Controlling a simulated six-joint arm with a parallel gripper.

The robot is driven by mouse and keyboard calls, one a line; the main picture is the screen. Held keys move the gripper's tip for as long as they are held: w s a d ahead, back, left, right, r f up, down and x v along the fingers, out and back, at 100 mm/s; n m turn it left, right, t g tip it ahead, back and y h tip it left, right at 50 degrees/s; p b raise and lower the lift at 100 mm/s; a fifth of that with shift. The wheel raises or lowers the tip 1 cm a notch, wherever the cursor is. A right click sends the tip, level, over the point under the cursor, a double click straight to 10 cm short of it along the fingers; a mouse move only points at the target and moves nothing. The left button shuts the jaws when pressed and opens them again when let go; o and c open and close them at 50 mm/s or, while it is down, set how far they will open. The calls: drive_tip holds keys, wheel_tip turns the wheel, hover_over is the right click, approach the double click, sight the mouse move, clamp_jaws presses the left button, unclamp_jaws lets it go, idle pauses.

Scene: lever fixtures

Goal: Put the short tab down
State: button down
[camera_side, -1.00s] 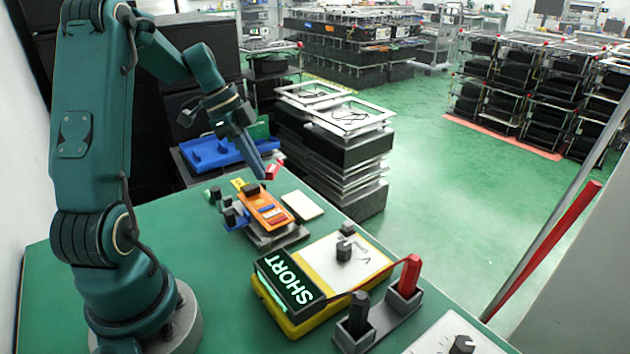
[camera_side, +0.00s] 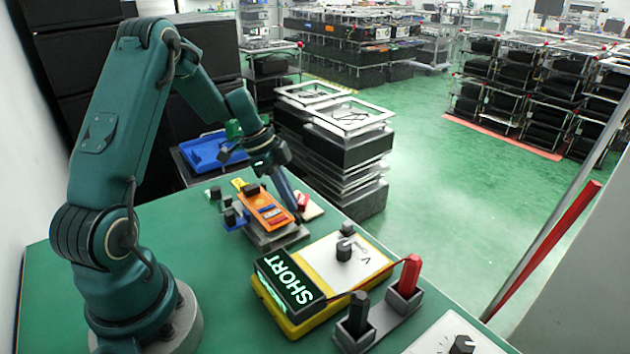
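The orange lever fixture (camera_side: 262,206) sits on a grey base (camera_side: 275,238) near the table's far edge. It has small blue and red parts on its top and a black knob (camera_side: 251,190) at its far end. Which part is the short tab is too small to tell. My gripper (camera_side: 298,200) points down just right of the orange fixture, over the white block. A small red piece (camera_side: 303,202) shows at its tip; whether it is held or part of the gripper is unclear. The fingers are too small to read as open or shut.
A yellow meter (camera_side: 345,265) with a lit SHORT display (camera_side: 290,279) stands in front. A grey holder (camera_side: 382,320) carries black and red plugs. A white block (camera_side: 314,210) is partly hidden by my gripper. Green table is clear at the left front.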

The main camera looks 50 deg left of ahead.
drive_tip(key=c, duration=1.3)
unclamp_jaws()
drive_tip(key=shift+f, duration=0.1)
drive_tip(key=shift+c, duration=0.2)
drive_tip(key=v, duration=1.2)
drive_tip(key=s+d+r+n+y, duration=0.1)
drive_tip(key=s+d+r+n, duration=0.1)
drive_tip(key=d, duration=0.3)
drive_tip(key=s+d+r+n+y, duration=0.1)
drive_tip(key=d+r, duration=0.1)
drive_tip(key=d, duration=0.4)
drive_tip(key=s+d+n+t+y, duration=0.1)
drive_tip(key=s+d+n+t, duration=0.1)
drive_tip(key=s+d+n, duration=0.4)
drive_tip(key=s+d, duration=0.2)
drive_tip(key=s, duration=0.1)
drive_tip(key=shift+s+f, duration=0.3)
